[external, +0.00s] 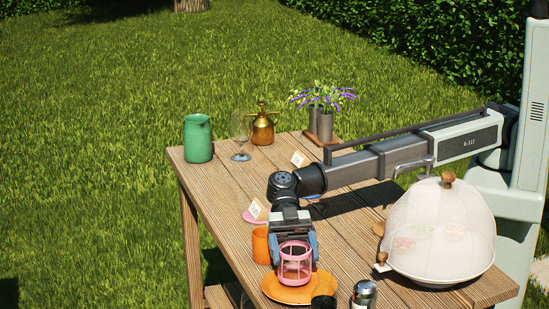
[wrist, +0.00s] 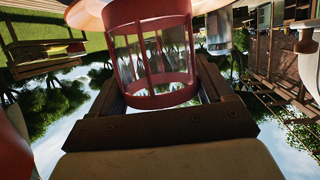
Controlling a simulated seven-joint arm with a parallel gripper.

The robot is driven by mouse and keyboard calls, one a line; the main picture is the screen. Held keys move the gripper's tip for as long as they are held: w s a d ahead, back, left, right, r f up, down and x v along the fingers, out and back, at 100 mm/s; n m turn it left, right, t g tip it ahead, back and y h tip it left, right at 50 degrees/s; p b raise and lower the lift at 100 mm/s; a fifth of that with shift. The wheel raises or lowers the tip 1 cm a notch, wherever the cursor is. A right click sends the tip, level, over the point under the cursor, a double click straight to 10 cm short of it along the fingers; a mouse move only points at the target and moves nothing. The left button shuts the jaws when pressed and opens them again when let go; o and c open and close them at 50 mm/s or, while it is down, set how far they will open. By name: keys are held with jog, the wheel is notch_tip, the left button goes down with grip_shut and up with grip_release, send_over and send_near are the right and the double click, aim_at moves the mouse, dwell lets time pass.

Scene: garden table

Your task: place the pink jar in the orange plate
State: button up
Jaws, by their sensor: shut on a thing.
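The pink jar (external: 295,262) is a round, cage-like holder with open sides and pink bars. My gripper (external: 294,248) is shut on it, with a finger on either side. In the external view the jar shows over the orange plate (external: 287,294), near the table's front edge. I cannot tell whether its base touches the plate. In the wrist view the jar (wrist: 155,55) sits between my fingers, and part of the orange plate (wrist: 85,12) shows past it at the top edge.
An orange cup (external: 261,246) stands just left of my gripper. A dark cup (external: 323,301) and a metal-topped shaker (external: 364,294) stand right of the plate. A mesh food dome (external: 440,230) fills the table's right. A green pitcher (external: 198,139) and brass sprayer (external: 263,127) stand at the back.

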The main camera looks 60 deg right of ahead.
jog(key=shift+f, duration=0.4)
jog(key=o, duration=1.2)
jog(key=shift+f, duration=0.15)
jog(key=v, duration=1.2)
